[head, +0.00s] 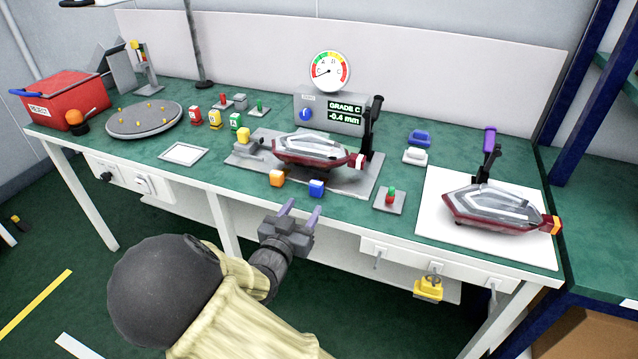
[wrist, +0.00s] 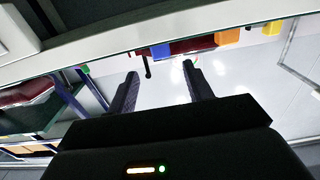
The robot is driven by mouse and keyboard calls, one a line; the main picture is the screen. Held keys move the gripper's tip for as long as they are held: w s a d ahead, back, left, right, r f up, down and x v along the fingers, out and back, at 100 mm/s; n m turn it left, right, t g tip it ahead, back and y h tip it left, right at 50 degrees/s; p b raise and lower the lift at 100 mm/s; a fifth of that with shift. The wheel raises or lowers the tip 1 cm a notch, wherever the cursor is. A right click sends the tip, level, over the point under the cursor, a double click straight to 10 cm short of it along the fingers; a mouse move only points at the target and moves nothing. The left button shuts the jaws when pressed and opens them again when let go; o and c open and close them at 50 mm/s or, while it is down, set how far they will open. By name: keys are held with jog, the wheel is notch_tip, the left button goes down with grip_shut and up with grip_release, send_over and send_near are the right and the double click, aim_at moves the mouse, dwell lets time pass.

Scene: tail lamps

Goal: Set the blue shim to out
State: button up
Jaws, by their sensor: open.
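The blue shim looks to be the small blue block (head: 316,188) at the front edge of the grey fixture plate (head: 352,180), right of a similar orange block (head: 276,178). A red and clear tail lamp (head: 312,148) lies in the fixture behind them. The blue block also shows at the top of the wrist view (wrist: 160,51), with the orange block (wrist: 228,37) to its right. My gripper (head: 300,209) is open and empty, in front of the bench's front edge, apart from the blue block. In the wrist view its two fingers (wrist: 160,73) point toward the bench.
Behind the fixture a gauge box (head: 329,114) reads GRADE C, -0.4 mm. A red and green button plate (head: 390,199) stands to the right. A second lamp (head: 490,207) lies on a white mat at far right. The bench's front rail (head: 345,220) runs beside my gripper.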

aim_at(318, 182)
jog(key=b+x, duration=0.1)
jog(key=x, duration=1)
jog(key=shift+w, duration=0.35)
